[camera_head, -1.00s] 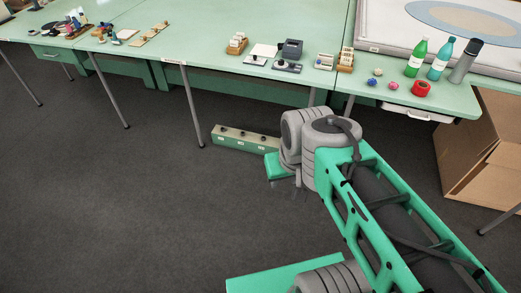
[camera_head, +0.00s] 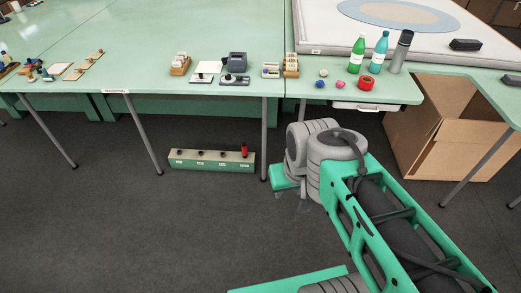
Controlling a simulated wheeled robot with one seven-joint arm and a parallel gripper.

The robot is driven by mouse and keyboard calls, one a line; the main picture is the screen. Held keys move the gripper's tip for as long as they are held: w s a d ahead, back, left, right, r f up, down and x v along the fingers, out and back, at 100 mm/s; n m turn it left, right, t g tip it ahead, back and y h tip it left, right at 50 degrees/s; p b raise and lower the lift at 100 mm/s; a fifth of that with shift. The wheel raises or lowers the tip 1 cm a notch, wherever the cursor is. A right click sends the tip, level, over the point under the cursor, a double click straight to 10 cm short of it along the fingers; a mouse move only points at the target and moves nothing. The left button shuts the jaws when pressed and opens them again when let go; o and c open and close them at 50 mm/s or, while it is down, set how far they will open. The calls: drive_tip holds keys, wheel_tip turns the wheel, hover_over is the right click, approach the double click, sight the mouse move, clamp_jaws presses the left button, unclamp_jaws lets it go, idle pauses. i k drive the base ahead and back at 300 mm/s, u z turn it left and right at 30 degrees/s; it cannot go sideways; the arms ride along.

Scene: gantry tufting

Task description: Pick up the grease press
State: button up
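I cannot tell for certain which thing is the grease press. A small upright red item with a dark top (camera_head: 244,150) stands at the right end of a long low green box (camera_head: 210,165) on the floor. The box has a row of dark round openings along its top and small white labels on its front. It stands under the front edge of the green table, beside a table leg. My arm reaches in from the lower right, with its joints to the right of the box.
The green table (camera_head: 225,95) carries a grey device (camera_head: 238,62), card racks, a green bottle (camera_head: 358,56), a blue bottle (camera_head: 379,54), a grey flask (camera_head: 400,50) and a red roll (camera_head: 366,83). The floor (camera_head: 130,225) at left is clear.

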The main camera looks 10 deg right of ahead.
sight(244, 149)
drive_tip(key=u, duration=1.1)
drive_tip(key=i, duration=1.05)
drive_tip(key=z, duration=1.15)
